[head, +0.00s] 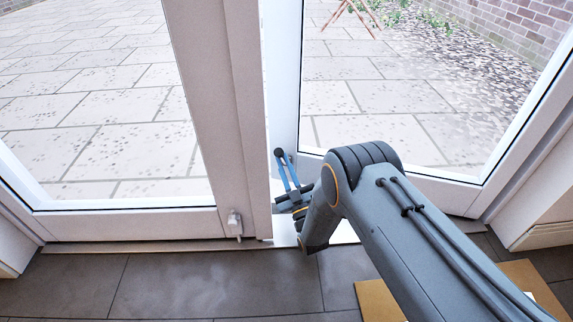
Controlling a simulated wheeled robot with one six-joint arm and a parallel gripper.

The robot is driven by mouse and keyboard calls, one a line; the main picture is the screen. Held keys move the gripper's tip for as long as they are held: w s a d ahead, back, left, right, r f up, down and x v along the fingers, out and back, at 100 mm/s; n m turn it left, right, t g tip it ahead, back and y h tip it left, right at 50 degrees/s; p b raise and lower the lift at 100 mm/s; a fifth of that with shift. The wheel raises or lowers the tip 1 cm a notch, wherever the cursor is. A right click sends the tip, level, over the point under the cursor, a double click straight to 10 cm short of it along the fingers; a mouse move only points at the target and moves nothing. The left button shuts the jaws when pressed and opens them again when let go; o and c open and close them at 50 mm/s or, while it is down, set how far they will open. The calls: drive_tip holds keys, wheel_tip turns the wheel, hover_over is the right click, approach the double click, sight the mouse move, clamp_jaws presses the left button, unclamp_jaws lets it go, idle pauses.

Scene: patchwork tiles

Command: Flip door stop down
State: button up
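A small whitish metal fitting (235,223), which looks like the door stop, is mounted low on the left glazed door (130,225), near its inner bottom corner. Its narrow lower end hangs near the floor; I cannot tell whether it is fully down. My gripper (284,157), with slim blue and black parts, is to the right of the fitting and apart from it, at the lower inner edge of the right glazed door (283,80). Its fingers look close together, but the gap is not clear. My wrist and forearm hide part of the right door's bottom.
The right door appears ajar, with a pale threshold (284,228) showing at the gap. Grey floor tiles (210,280) lie clear in front of the left door. A tan flat object (380,300) lies under my arm at lower right. Paving and gravel lie outside.

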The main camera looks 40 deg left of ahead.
drive_tip(key=shift+o, duration=0.6)
drive_tip(key=shift+s+d, duration=0.1)
drive_tip(key=shift+s+d+f+p, duration=0.15)
drive_tip(key=shift+d+p, duration=0.1)
drive_tip(key=shift+p, duration=0.2)
drive_tip(key=s+d+f+p, duration=0.1)
drive_tip(key=s+d+p, duration=0.5)
drive_tip(key=d+p, duration=0.6)
drive_tip(key=shift+d+p, duration=0.3)
drive_tip(key=shift+p, duration=0.15)
drive_tip(key=shift+c, duration=0.5)
